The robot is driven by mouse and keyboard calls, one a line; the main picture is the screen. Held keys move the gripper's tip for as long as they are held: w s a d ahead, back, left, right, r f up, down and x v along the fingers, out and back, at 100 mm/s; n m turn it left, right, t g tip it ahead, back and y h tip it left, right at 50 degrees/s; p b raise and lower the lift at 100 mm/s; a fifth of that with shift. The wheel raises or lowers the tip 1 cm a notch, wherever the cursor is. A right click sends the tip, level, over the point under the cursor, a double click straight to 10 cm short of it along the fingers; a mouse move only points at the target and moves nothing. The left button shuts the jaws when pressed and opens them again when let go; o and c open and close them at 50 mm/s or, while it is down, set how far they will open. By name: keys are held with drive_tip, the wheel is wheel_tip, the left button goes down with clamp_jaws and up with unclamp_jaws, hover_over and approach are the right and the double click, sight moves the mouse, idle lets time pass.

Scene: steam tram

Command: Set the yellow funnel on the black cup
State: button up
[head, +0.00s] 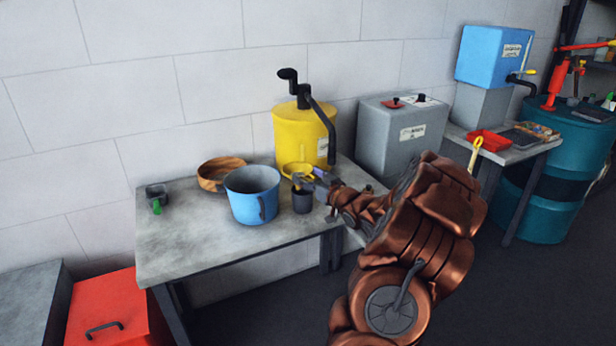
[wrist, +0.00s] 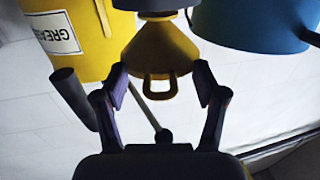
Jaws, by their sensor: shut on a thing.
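The yellow funnel (head: 297,169) is wide end up over the black cup (head: 302,201), at the right part of the grey table. My gripper (head: 318,184) reaches in from the right and is shut on the funnel. In the wrist view the funnel (wrist: 152,62) and its small loop handle lie between my two fingers (wrist: 162,88). Its narrow end points at the dark cup (wrist: 168,6), which is cut off by the top edge of that view. The spout is hidden, and I cannot tell whether the funnel touches the cup.
A blue pot (head: 250,197) stands close left of the cup, with a wooden bowl (head: 216,172) behind it. A yellow drum with a black pump (head: 292,132) stands behind the funnel. A small dark cup with a green handle (head: 157,194) is at far left. The table's front left (head: 190,245) is clear.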

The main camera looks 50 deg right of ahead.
drive_tip(key=shift+f+b, duration=0.35)
drive_tip(key=shift+f, duration=0.4)
drive_tip(key=shift+s+f, duration=0.25)
drive_tip(key=shift+f, duration=0.05)
idle(0.5)
drive_tip(key=shift+s+a+f, duration=0.1)
drive_tip(key=shift+f, duration=0.1)
drive_tip(key=shift+c, duration=1.3)
drive_tip(key=shift+s+f+b, duration=0.25)
drive_tip(key=shift+f+b, duration=0.05)
drive_tip(key=shift+b, duration=0.15)
clamp_jaws()
drive_tip(key=shift+s, duration=0.1)
drive_tip(key=shift+s+f+b, duration=0.3)
drive_tip(key=shift+s+b, duration=0.05)
drive_tip(key=shift+s, duration=0.15)
drive_tip(key=o, duration=1)
unclamp_jaws()
